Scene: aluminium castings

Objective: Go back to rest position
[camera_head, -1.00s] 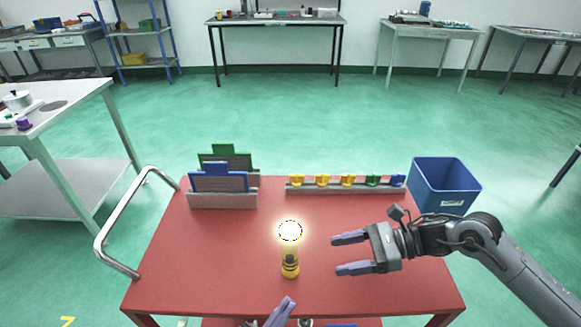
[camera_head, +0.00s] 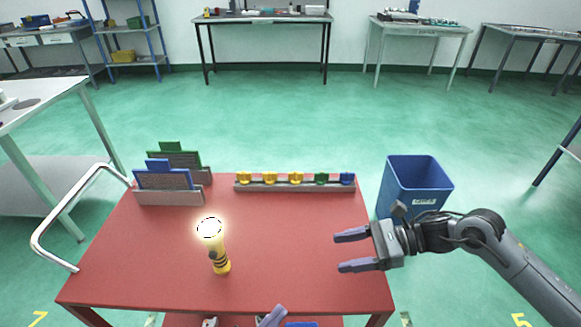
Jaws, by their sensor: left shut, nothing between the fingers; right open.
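My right gripper (camera_head: 356,251) is open and empty above the right side of the red table (camera_head: 290,285). Its fingers point left.
Blue and green boards (camera_head: 163,178) stand in holders at the back left. A rail (camera_head: 295,187) with yellow, green and blue pieces runs along the back. A blue bin (camera_head: 418,187) stands beyond the right edge. A metal handle (camera_head: 70,210) is at the left.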

